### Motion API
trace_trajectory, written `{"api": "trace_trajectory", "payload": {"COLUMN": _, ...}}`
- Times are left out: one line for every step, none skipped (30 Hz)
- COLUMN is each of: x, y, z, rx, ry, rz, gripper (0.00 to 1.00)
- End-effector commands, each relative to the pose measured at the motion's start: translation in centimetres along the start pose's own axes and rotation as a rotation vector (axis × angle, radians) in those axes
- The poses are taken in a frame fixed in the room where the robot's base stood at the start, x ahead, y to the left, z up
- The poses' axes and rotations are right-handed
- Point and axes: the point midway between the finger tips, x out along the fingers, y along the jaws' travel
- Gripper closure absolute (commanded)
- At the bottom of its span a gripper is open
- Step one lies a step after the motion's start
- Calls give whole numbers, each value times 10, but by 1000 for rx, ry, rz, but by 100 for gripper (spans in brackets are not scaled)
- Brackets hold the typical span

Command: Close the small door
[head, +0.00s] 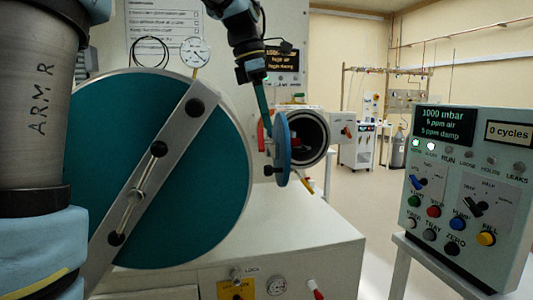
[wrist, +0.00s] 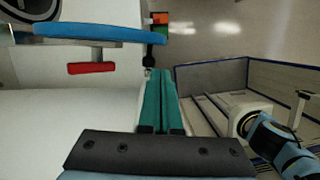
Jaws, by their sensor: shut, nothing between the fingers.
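The small door (head: 283,150) is a blue disc standing open at the left of the small round port (head: 311,138), seen nearly edge-on. The port's dark inside shows. In the wrist view the door (wrist: 100,33) is a blue curved edge at upper left, with a red handle (wrist: 92,68) below it. My gripper (head: 268,136) points down just left of the door in the head view. Its teal fingers (wrist: 159,75) are shut together and empty, to the right of the red handle in the wrist view. I cannot tell whether they touch the door.
A large teal round door (head: 205,180) with a grey bar fills the left, on the white glovebox (head: 310,250). A control panel (head: 465,190) stands on a stand at right. Open floor (head: 385,200) lies between them. Lab equipment (head: 360,125) stands farther back.

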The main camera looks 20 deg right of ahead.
Motion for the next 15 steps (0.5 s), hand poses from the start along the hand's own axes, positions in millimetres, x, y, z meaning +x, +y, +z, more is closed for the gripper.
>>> {"api": "trace_trajectory", "payload": {"x": 0, "y": 0, "z": 0, "rx": 1, "ry": 0, "rz": 0, "gripper": 100}}
{"api": "trace_trajectory", "payload": {"x": 1, "y": 0, "z": 0, "rx": 1, "ry": 0, "rz": 0, "gripper": 100}}
{"api": "trace_trajectory", "payload": {"x": 3, "y": 0, "z": 0, "rx": 1, "ry": 0, "rz": 0, "gripper": 100}}
{"api": "trace_trajectory", "payload": {"x": 5, "y": 0, "z": 0, "rx": 1, "ry": 0, "rz": 0, "gripper": 100}}
{"api": "trace_trajectory", "payload": {"x": 8, "y": 0, "z": 0, "rx": 0, "ry": 1, "rz": -2, "gripper": 100}}
{"api": "trace_trajectory", "payload": {"x": 13, "y": 0, "z": 0, "rx": 0, "ry": 1, "rz": -3, "gripper": 100}}
{"api": "trace_trajectory", "payload": {"x": 18, "y": 0, "z": 0, "rx": 0, "ry": 1, "rz": -2, "gripper": 100}}
{"api": "trace_trajectory", "payload": {"x": 22, "y": -1, "z": 0, "rx": 0, "ry": 2, "rz": -3, "gripper": 100}}
{"api": "trace_trajectory", "payload": {"x": 29, "y": -1, "z": 0, "rx": 0, "ry": 2, "rz": -3, "gripper": 100}}
{"api": "trace_trajectory", "payload": {"x": 35, "y": -1, "z": -1, "rx": 0, "ry": 2, "rz": -4, "gripper": 100}}
{"api": "trace_trajectory", "payload": {"x": 40, "y": 0, "z": -1, "rx": -1, "ry": 2, "rz": -3, "gripper": 100}}
{"api": "trace_trajectory", "payload": {"x": 48, "y": -1, "z": 0, "rx": 0, "ry": 2, "rz": -3, "gripper": 100}}
{"api": "trace_trajectory", "payload": {"x": 53, "y": -1, "z": 0, "rx": 0, "ry": 2, "rz": -4, "gripper": 100}}
{"api": "trace_trajectory", "payload": {"x": 59, "y": -1, "z": 0, "rx": 0, "ry": 1, "rz": -3, "gripper": 100}}
{"api": "trace_trajectory", "payload": {"x": 66, "y": -1, "z": 0, "rx": 0, "ry": 2, "rz": -4, "gripper": 100}}
